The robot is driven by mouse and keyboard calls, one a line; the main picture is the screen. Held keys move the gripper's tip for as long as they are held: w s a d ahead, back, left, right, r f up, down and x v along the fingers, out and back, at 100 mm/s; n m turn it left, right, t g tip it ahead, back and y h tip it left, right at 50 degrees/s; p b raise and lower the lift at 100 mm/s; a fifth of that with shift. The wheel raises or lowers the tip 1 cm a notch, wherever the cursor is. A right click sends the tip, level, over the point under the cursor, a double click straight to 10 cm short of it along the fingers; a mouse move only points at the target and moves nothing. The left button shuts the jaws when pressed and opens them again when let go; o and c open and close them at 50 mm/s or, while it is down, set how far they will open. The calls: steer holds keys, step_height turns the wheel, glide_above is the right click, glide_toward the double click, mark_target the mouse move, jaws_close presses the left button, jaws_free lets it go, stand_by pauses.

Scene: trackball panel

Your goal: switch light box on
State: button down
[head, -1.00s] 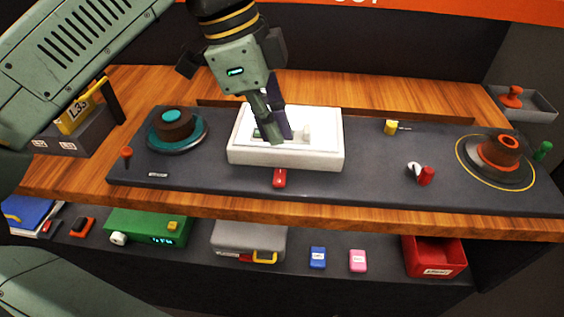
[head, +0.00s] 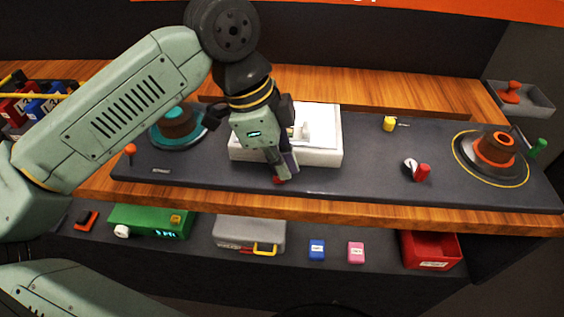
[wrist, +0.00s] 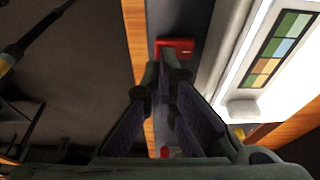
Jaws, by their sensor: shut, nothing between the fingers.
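The white light box (head: 318,158) sits on the dark panel in the middle of the head view. Its top looks bright white, and in the wrist view the light box (wrist: 284,92) shows a strip of coloured patches. A red switch (wrist: 176,47) lies on the panel beside the box's front edge. My gripper (head: 281,172) is shut and empty, pointing down at the red switch and hiding most of it in the head view. In the wrist view my gripper (wrist: 170,68) has its fingertips right at the switch; I cannot tell whether they touch it.
The wooden front edge (head: 340,212) is close below the switch.

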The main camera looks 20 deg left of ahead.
steer(key=f+b, duration=0.1)
steer(key=b, duration=0.1)
steer(key=shift+s+f+t+b, duration=0.15)
steer(key=shift+f+t+b, duration=0.1)
steer(key=shift+t+b, duration=0.15)
steer(key=shift+r, duration=0.4)
steer(key=shift+w+a+r, duration=0.2)
steer(key=shift+w, duration=0.55)
steer(key=shift+r, duration=0.1)
